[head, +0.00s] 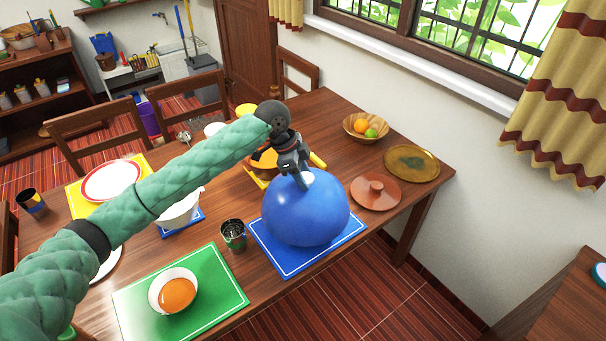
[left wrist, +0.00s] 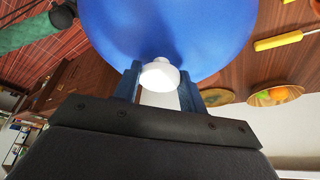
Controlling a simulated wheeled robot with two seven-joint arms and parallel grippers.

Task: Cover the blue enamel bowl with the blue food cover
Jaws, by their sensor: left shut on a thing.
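The blue food cover (head: 306,212) is a large dome with a white knob on top, above the blue placemat (head: 266,262) at the front right of the table. My left gripper (head: 305,182) is shut on the white knob, which shows between the fingers in the left wrist view (left wrist: 160,76). The cover's blue surface (left wrist: 165,28) fills the top of that view. The blue enamel bowl is not visible; the cover hides the middle of the blue mat. I cannot tell whether the cover's rim touches the mat. My right gripper is not in view.
A dark metal cup (head: 233,235) stands just left of the cover. A white bowl with orange contents (head: 173,291) sits on a green mat (head: 217,281). A terracotta lid (head: 375,192), an amber plate (head: 411,161) and a fruit bowl (head: 358,128) are to the right and behind.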

